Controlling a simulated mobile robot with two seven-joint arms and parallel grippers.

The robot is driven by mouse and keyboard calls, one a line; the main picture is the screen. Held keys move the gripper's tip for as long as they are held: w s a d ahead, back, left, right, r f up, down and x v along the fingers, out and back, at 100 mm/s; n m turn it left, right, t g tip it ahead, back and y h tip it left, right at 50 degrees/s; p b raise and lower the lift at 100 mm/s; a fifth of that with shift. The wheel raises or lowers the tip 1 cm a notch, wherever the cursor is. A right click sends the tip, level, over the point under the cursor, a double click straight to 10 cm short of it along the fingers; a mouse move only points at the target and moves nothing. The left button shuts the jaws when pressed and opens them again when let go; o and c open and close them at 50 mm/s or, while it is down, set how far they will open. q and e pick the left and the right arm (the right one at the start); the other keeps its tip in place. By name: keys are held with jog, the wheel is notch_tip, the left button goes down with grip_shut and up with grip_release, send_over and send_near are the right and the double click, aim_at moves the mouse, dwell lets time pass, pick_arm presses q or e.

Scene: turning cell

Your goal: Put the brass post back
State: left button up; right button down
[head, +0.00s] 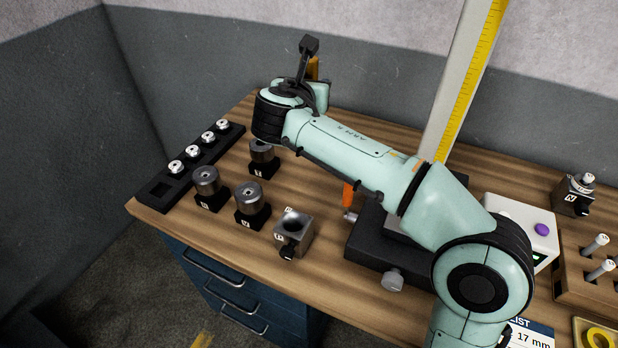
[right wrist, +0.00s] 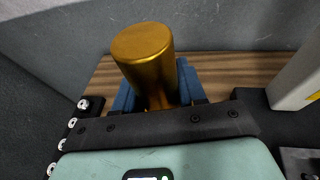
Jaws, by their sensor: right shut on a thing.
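The brass post (right wrist: 143,48) is a plain gold cylinder, seen large in the right wrist view. My right gripper (right wrist: 155,95) is shut on it, with blue fingers on either side. In the head view my right arm reaches across to the back left of the bench, and its gripper is mostly hidden behind the wrist. A gold strip of the post (head: 313,68) shows behind the wrist there. The post's lower end is hidden, so I cannot tell whether it touches anything. My left gripper is out of view.
Steel cylinders on black bases (head: 206,181) stand left of the arm, near a steel block (head: 293,233). A black rack (head: 187,166) with small pale parts lines the left edge.

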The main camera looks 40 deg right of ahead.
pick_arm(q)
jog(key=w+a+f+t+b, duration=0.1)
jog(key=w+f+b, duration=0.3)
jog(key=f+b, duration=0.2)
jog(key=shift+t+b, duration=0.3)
pick_arm(e)
jog(key=shift+f, duration=9.75)
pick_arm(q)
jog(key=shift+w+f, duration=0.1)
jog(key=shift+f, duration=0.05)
pick_arm(e)
jog(key=shift+f, duration=0.15)
jog(key=c, duration=0.6)
grip_release()
jog(key=shift+f, duration=0.2)
jog(key=shift+c, duration=0.2)
jog(key=shift+r, duration=0.2)
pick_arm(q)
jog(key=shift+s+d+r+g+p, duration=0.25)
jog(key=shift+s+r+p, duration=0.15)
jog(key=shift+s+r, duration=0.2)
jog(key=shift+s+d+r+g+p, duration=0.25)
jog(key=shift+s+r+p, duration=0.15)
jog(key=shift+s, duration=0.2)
pick_arm(e)
jog(key=v, duration=1.2)
